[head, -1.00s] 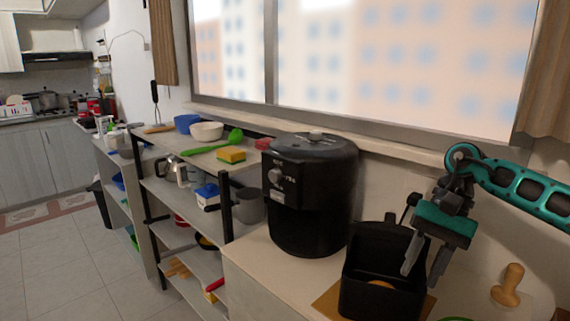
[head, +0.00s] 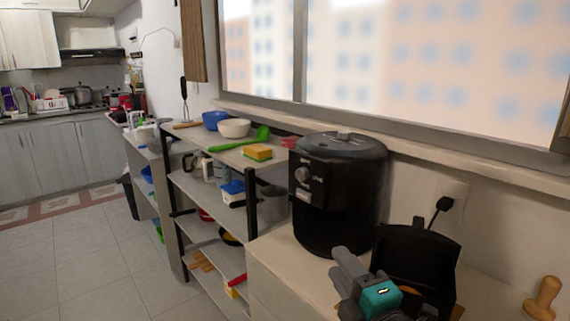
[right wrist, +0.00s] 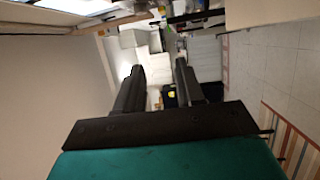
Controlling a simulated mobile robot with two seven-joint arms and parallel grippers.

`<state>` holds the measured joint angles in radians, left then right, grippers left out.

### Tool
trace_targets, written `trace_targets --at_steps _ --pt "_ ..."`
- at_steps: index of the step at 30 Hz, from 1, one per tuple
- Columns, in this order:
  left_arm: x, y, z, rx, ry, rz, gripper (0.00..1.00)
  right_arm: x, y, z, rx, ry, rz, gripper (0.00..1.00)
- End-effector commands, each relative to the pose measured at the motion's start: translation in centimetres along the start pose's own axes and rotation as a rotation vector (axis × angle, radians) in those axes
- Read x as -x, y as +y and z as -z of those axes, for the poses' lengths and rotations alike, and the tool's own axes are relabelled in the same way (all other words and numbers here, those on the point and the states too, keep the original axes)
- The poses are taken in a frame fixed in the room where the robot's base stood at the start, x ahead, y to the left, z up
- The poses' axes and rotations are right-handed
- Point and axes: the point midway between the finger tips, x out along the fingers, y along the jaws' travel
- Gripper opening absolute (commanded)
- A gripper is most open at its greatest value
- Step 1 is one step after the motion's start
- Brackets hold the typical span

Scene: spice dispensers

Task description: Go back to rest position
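My right gripper (head: 343,266) is low in the head view, in front of the black air fryer basket (head: 418,252) and below the black air fryer (head: 345,190). Its teal and grey hand points up and to the left. In the right wrist view the two dark fingers (right wrist: 160,68) stand apart with nothing between them. The wrist camera looks across the room, with the tiled floor (right wrist: 265,75) at the right. My left gripper is in neither view.
The air fryer and basket stand on a pale counter (head: 283,258). A shelf rack left of it holds a white bowl (head: 234,128), a blue bowl (head: 214,120) and a yellow sponge (head: 258,152). A wooden-handled tool (head: 543,295) is at the right. The tiled floor (head: 95,245) is open at the left.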

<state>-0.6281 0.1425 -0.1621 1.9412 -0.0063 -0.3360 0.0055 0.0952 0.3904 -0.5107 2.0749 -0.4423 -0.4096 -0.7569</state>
Motion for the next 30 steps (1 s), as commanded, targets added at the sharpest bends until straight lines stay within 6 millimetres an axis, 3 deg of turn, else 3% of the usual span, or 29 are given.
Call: trace_targets --at_steps 4,9,15,24,30 --pt "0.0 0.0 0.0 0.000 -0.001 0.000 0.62 5.5 -6.1 -3.2 -0.464 -0.287 0.267 0.37" --pt "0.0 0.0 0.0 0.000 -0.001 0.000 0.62 13.3 -11.9 -4.3 -0.868 -0.602 0.515 0.37" --pt "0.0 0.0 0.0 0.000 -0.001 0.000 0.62 20.6 -15.1 -3.6 -1.131 -0.873 0.692 0.37" --pt "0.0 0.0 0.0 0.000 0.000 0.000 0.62 29.5 -16.8 -1.5 -1.368 -1.212 0.879 0.37" --pt "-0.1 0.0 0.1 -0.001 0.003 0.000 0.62 27.7 -18.7 -1.8 -1.392 -1.144 0.817 0.37"
